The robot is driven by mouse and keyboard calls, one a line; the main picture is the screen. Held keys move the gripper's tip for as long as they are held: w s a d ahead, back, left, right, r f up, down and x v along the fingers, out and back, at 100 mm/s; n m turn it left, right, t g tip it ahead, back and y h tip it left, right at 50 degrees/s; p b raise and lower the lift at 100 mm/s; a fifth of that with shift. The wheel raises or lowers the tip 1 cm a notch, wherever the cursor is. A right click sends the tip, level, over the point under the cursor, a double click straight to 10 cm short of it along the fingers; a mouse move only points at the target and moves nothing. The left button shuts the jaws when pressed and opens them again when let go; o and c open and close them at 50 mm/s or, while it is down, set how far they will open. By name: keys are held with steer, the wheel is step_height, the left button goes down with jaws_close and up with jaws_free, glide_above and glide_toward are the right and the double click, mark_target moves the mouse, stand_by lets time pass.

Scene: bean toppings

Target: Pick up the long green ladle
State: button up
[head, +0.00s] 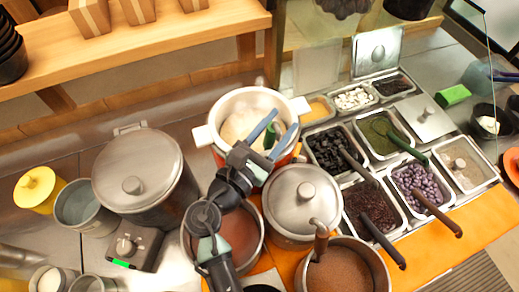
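A dark green ladle handle (408,149) slants out of the tray of green paste (378,128) on the right. Another short dark green piece (271,135) shows inside the white-handled pot (221,112), between my gripper's fingers; most of it is hidden, and I cannot tell if it is a ladle. My gripper (286,120) is over that pot, with its two blue fingers spread apart. I cannot tell whether either finger touches the green piece. The pot holds something pale.
A lidded steel pot (303,199) and a pot of brown powder (343,274) stand close on the right. A large lidded pot (137,171) is on the left. Topping trays with dark-handled spoons fill the right counter. A wooden shelf (130,49) runs behind.

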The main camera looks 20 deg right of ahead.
jaws_close()
